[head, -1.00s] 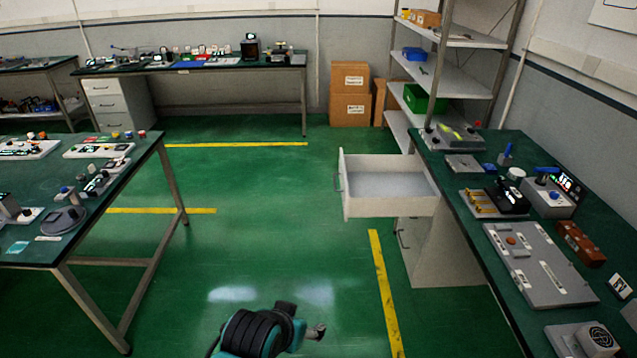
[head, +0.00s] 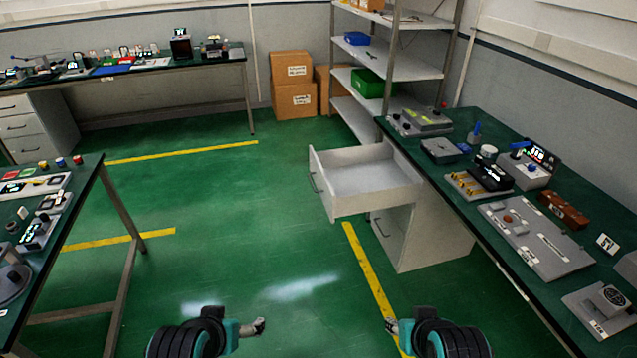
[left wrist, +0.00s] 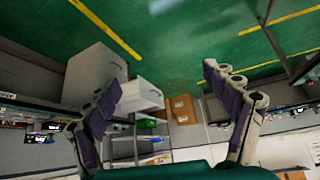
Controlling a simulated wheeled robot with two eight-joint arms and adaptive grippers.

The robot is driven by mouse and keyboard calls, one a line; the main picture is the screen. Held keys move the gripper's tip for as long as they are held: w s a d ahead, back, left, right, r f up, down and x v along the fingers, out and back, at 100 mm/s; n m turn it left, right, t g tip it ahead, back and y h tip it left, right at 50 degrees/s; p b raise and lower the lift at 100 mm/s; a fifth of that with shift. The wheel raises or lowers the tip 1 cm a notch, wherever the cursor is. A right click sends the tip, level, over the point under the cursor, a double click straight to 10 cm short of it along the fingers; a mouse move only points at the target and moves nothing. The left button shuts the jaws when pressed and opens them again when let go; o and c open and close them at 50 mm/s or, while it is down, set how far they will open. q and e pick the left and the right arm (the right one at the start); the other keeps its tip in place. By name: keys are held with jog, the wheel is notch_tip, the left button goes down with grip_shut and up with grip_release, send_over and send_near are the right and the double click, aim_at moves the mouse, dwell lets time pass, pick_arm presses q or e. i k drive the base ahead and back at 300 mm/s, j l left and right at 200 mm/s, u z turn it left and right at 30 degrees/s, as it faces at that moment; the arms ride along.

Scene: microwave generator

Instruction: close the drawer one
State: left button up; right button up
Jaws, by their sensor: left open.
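The open drawer (head: 372,180) is the top one of a white cabinet (head: 425,235) under the right workbench. It is pulled well out to the left and looks empty. Its front panel has a small handle. In the left wrist view the pulled-out drawer (left wrist: 140,96) shows beyond the left finger. My left gripper (head: 258,327) is low in the head view, well short of the drawer; its fingers are spread and empty in the left wrist view (left wrist: 160,78). My right gripper (head: 391,326) is at the bottom, right of the left one, its jaw gap unclear.
The right workbench (head: 520,285) holds several devices, and its front edge runs toward me. Another table (head: 75,225) stands at left. A shelf rack (head: 405,65) and cardboard boxes (head: 294,85) stand behind. Green floor (head: 240,230) is clear before the drawer.

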aim_at(356, 180)
jog(key=i+j+z, duration=0.1)
jog(key=z, duration=0.6)
jog(key=i+j+z, duration=0.1)
jog(key=i+j, duration=0.15)
jog(key=i+j+z, duration=0.1)
jog(key=j, duration=0.25)
jog(key=i+j, duration=0.3)
jog(key=i+j+z, duration=0.15)
jog(key=j, duration=0.25)
jog(key=i+j+z, duration=0.1)
jog(key=i+j, duration=0.15)
jog(key=i+j+z, duration=0.1)
jog(key=j, duration=0.35)
jog(key=i, duration=0.1)
